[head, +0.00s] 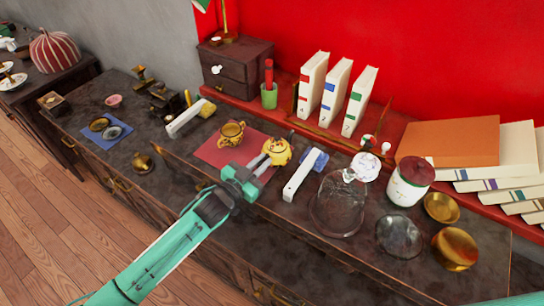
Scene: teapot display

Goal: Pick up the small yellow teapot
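The small yellow teapot (278,149) has dark markings and stands at the right side of a red mat (217,156) on the dark cabinet top. A patterned yellow two-handled cup (232,134) stands to its left on the mat. My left gripper (264,166) reaches in from the lower left. Its two fingers are apart and point at the teapot's near side, very close to it. I cannot tell whether they touch it. My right gripper is out of the picture.
A white-handled brush with a blue head (300,178) lies right of the teapot. A glass teapot (338,205), a white jar with red lid (408,182) and brass bowls (455,248) stand further right. Books (335,92) stand behind. A blue mat (106,132) lies left.

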